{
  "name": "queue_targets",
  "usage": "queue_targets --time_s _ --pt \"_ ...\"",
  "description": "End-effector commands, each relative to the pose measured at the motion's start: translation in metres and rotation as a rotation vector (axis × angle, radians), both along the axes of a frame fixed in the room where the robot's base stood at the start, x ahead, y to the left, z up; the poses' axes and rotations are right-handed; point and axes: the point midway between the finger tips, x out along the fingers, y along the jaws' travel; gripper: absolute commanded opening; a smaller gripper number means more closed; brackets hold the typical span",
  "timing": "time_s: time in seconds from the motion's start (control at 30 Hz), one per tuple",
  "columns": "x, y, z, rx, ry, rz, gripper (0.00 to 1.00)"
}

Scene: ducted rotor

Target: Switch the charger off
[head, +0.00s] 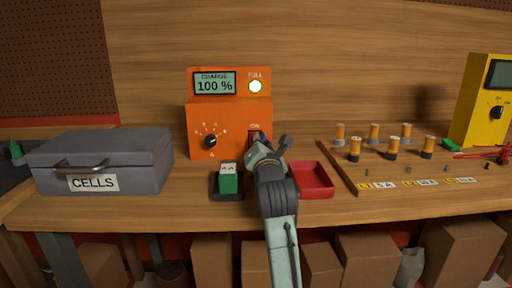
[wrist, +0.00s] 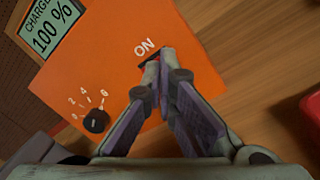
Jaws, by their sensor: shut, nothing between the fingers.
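The orange charger (head: 225,115) stands on the bench; its screen (head: 214,83) reads "CHARGE 100 %". A green-white lamp (head: 255,86) under the word "FULL" is lit. The word ON shows above a red switch (wrist: 148,64), which my fingers mostly hide in both views. A black dial (wrist: 96,121) sits lower left on the front. My gripper (wrist: 160,60) is shut and empty, its fingertips at the switch; I cannot tell whether they touch it. In the head view my gripper (head: 262,150) is in front of the charger's right side. A green cell (head: 228,180) sits in the dark cradle before the charger.
A grey CELLS box (head: 105,160) stands at left. A red tray (head: 313,180) lies just right of my gripper. A wooden board with several orange-and-black cylinders (head: 391,148) and a yellow meter (head: 480,105) are farther right. The wall is close behind.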

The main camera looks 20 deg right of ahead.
Motion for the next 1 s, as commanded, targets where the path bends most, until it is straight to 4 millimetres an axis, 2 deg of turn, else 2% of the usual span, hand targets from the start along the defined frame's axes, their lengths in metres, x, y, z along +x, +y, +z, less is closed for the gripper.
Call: queue_targets --time_s 0.03,0.4,0.57,1.0 --pt "0.007 0.002 -0.015 0.009 0.024 0.007 0.0" --pt "0.002 0.001 -0.023 0.014 0.03 0.005 0.0" --pt "-0.004 0.002 -0.019 0.014 0.028 0.004 0.0" --pt "-0.042 0.01 0.003 0.012 0.021 -0.001 0.0"
